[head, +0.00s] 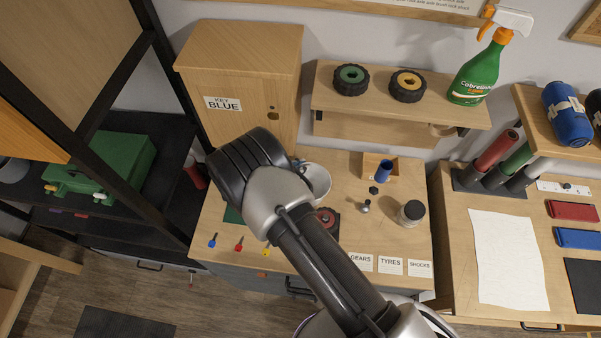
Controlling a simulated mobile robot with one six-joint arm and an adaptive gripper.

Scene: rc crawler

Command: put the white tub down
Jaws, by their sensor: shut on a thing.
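A pale round thing that looks like the white tub (318,181) shows just right of my wrist, above the workbench (345,172). Its left side is hidden behind my arm. My gripper (301,164) is mostly hidden by my wrist; only a small part shows beside the tub. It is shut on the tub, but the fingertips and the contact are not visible. I cannot tell whether the tub's base touches the bench.
A dark-lidded jar (411,213), a blue cup (384,170) in a wooden box and a red-black wheel (328,221) stand on the bench. A wooden key cabinet (240,75) rises at its back left. GEARS, TYRES and SHOCKS labels (391,266) line the front.

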